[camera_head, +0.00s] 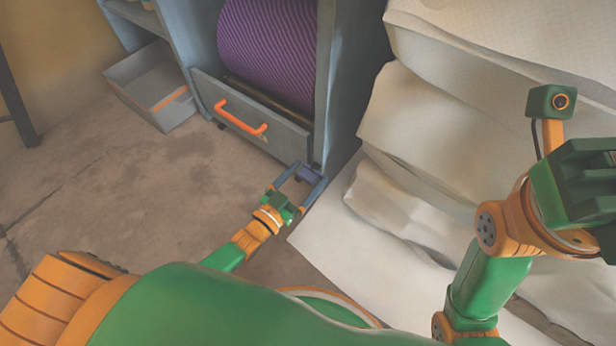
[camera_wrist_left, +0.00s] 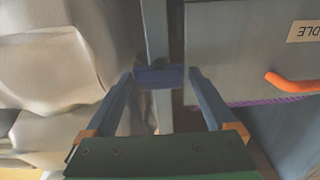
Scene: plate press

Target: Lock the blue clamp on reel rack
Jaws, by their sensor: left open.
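The reel rack (camera_head: 340,90) is a grey-blue frame holding a purple reel (camera_head: 268,50) above a drawer with an orange handle. The blue clamp (camera_head: 306,175) is low on the rack's front right post. It also shows in the left wrist view (camera_wrist_left: 158,77) as a small dark blue block across the post. My left gripper (camera_head: 308,173) is open, with one finger on each side of the clamp. In the left wrist view (camera_wrist_left: 160,76) gaps show between the fingers and the clamp. My right arm is at the right edge; its fingertips cannot be made out.
White sacks (camera_head: 440,130) are stacked close to the rack's right side, above a pale sheet (camera_head: 330,230) on the floor. A grey bin (camera_head: 150,85) stands left of the rack. The concrete floor (camera_head: 130,190) in front of the drawer is clear.

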